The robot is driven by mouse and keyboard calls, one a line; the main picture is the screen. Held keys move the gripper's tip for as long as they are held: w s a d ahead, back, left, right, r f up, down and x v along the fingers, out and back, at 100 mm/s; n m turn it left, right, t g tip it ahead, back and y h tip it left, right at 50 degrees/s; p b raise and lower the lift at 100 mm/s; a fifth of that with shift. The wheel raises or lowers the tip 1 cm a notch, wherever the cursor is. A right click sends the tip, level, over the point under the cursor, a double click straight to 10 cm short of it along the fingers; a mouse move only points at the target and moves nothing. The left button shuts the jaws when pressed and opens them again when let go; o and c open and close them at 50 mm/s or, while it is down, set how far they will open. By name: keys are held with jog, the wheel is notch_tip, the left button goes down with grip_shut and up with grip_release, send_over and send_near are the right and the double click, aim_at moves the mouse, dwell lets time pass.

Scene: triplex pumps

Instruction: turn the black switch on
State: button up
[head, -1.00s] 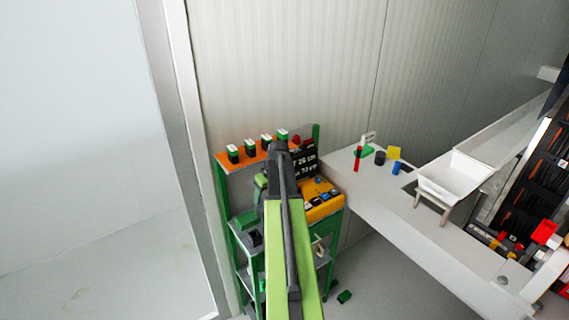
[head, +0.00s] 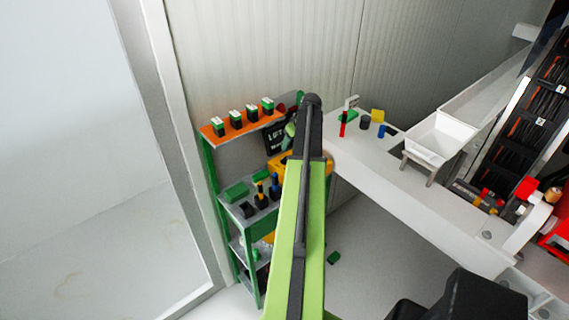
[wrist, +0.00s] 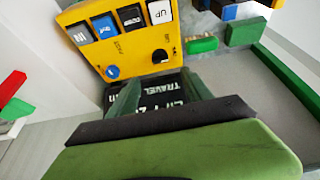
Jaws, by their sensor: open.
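The yellow control panel (wrist: 125,40) fills the upper left of the wrist view. A black rocker switch (wrist: 130,17) sits in its top row, between a blue rocker (wrist: 104,26) and a white one marked UP (wrist: 159,12). A small round black knob (wrist: 160,56) and a round blue knob (wrist: 113,72) sit lower on it. My gripper (wrist: 160,86) is open, its green fingers reaching towards the panel's near edge, apart from the black rocker. In the head view, the yellow panel (head: 279,163) is mostly hidden behind my arm.
A dark lettered sign (wrist: 165,98) shows between my fingers. The green rack (head: 209,170) holds several green-and-black blocks on its orange top shelf (head: 240,128). A white bench (head: 385,170) with small coloured items and a white hopper (head: 440,138) stands to the right.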

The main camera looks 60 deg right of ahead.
aim_at(284, 158)
jog(key=b+x, duration=0.9)
jog(key=x, duration=0.2)
jog(key=shift+f, duration=0.25)
jog(key=shift+r, duration=0.1)
jog(key=shift+c, duration=0.2)
